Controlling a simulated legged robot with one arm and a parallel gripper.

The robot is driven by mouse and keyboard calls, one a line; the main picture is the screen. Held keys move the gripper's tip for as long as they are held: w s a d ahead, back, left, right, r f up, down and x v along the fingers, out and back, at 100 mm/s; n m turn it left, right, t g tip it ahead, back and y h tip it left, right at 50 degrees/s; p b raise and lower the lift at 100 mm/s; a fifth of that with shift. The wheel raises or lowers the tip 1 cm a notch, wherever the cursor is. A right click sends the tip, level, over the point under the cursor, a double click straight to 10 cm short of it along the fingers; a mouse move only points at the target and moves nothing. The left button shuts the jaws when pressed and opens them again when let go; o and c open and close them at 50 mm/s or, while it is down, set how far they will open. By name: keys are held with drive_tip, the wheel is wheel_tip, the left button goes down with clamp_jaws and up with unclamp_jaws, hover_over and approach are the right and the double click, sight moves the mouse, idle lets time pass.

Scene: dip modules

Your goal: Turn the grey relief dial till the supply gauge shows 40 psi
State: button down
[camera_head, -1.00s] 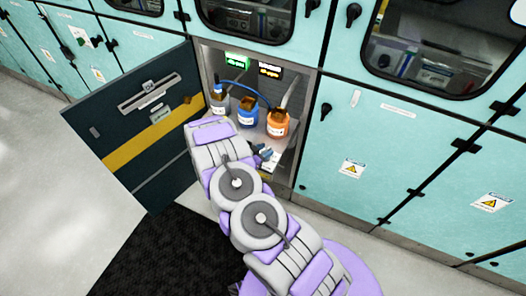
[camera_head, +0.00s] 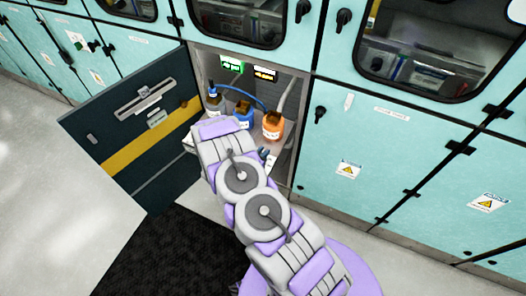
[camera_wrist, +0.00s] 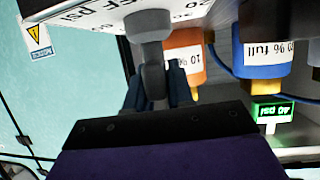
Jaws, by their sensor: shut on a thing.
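The grey relief dial (camera_wrist: 153,70) hangs from a white panel (camera_wrist: 95,14) with upside-down print that includes "psi" in the wrist view. My gripper (camera_wrist: 157,92) is shut on the dial, with a dark blue finger at each side of it. In the head view my arm hides the dial, and only a bit of a dark finger shows past the arm. A green lit gauge (camera_head: 231,66) is at the back of the open cabinet. In the wrist view the green gauge (camera_wrist: 272,111) is upside down and appears to read 40 psi.
An orange display (camera_head: 264,74) is right of the green one. An orange bottle (camera_head: 273,124), a blue bottle (camera_head: 243,112) and a dark bottle (camera_head: 214,101) stand in the cabinet, with hoses. The open dark door (camera_head: 140,120) is at left. Teal cabinets flank it.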

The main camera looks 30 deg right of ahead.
drive_tip(key=shift+r+n+t, duration=0.2)
drive_tip(key=shift+n+t, duration=0.1)
drive_tip(key=shift+t, duration=0.1)
drive_tip(key=shift+a+f+n+t+y+p, duration=0.1)
drive_tip(key=shift+a+n+t+y+p, duration=0.3)
drive_tip(key=shift+n+t+y, duration=0.2)
drive_tip(key=shift+d, duration=0.1)
drive_tip(key=c, duration=1.1)
unclamp_jaws()
drive_tip(key=p+v, duration=0.1)
drive_tip(key=v, duration=1.6)
drive_tip(key=shift+a+p, duration=0.25)
drive_tip(key=shift+p, duration=0.1)
